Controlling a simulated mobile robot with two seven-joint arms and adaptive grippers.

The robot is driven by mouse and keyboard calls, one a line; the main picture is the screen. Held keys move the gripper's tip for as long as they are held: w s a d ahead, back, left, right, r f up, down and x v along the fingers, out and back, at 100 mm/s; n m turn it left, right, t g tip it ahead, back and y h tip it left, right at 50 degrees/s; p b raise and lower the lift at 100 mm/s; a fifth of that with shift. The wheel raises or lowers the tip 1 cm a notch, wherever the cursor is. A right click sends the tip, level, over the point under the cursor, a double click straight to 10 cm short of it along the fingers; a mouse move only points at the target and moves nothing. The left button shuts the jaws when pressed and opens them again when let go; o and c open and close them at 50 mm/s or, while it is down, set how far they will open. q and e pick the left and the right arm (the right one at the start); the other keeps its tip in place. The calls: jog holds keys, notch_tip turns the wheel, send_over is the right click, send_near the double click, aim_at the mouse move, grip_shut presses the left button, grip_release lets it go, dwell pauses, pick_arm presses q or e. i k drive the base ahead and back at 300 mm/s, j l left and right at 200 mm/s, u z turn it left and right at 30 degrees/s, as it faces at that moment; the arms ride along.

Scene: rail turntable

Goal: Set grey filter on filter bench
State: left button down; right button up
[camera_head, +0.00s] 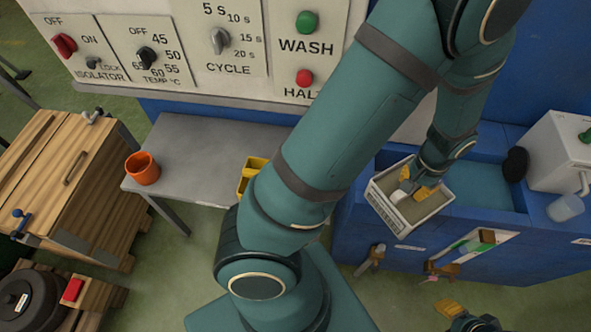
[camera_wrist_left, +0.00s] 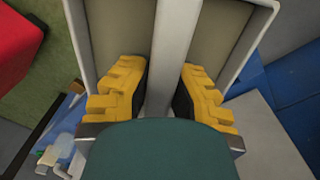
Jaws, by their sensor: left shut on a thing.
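A light grey framed filter (camera_head: 402,229) with a beige inside and a label on its front is at the right of the head view. My left gripper (camera_head: 420,188) is shut on its middle bar. The left wrist view shows the yellow fingers on both sides of the grey bar of the filter (camera_wrist_left: 159,50). The filter is tilted in the head view, over the front edge of a blue bench (camera_head: 345,225); I cannot tell whether it touches. A grey-topped table (camera_head: 200,165) stands left of my arm. My right gripper (camera_head: 455,312) is partly seen at the bottom edge, its opening unclear.
An orange cup (camera_head: 142,168) and a yellow object (camera_head: 250,175), partly hidden by my arm, are on the grey-topped table. A control panel (camera_head: 225,45) stands behind it. A wooden crate (camera_head: 60,180) is at left. A white box (camera_head: 560,155) stands at right.

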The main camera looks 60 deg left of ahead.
aim_at(201, 181)
jog(key=k+u, duration=0.3)
jog(key=k+j+u, duration=0.1)
jog(key=u, duration=0.25)
jog(key=i+j+u, duration=0.1)
jog(key=u, duration=0.3)
jog(key=i+u, duration=0.1)
jog(key=u, duration=0.25)
jog(key=i+j+u, duration=0.1)
jog(key=u, duration=0.3)
jog(key=i, duration=0.2)
